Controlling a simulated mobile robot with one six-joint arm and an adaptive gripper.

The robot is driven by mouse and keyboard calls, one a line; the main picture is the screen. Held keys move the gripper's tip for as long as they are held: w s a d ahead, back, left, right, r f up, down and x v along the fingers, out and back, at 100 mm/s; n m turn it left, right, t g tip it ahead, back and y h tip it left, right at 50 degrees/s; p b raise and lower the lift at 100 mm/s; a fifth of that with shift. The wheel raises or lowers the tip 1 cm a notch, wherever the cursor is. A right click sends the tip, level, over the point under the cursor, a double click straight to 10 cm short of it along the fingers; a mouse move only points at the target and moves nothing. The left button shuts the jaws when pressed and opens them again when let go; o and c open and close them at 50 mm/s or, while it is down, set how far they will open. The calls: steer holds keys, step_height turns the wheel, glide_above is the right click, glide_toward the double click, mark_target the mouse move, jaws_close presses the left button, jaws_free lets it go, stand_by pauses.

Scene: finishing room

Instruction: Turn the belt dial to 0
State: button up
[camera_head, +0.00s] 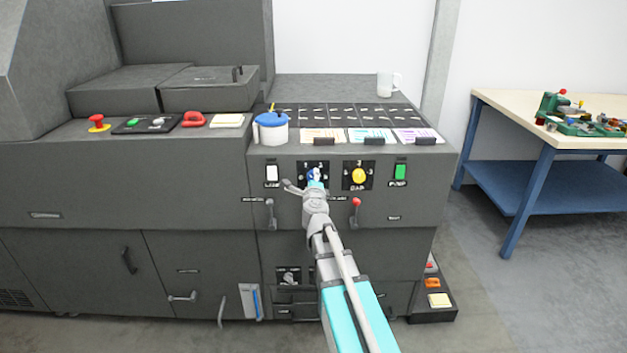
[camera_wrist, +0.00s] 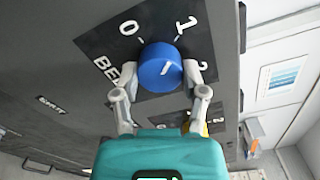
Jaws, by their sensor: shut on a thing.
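The blue belt dial (camera_wrist: 158,70) sits on a black plate (camera_wrist: 98,42) marked 0, 1 and 2 in the wrist view. A short white line on its face points up and right, toward the side of 1 and 2 and away from 0. The exact setting is hard to tell. My gripper (camera_wrist: 160,82) is shut on the dial, one finger on each side. In the head view my gripper (camera_head: 315,186) reaches the front panel and covers most of the dial (camera_head: 312,174).
A red-tipped lever (camera_head: 356,206) and a grey lever (camera_head: 270,212) hang below. A blue-lidded pot (camera_head: 271,130) stands on the ledge above.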

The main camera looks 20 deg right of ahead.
steer(key=n, duration=1.2)
steer(key=shift+h, duration=0.3)
steer(key=shift+n, duration=0.3)
steer(key=o, duration=1.1)
steer(key=shift+o, duration=0.2)
steer(key=shift+s, duration=0.15)
steer(key=v, duration=0.7)
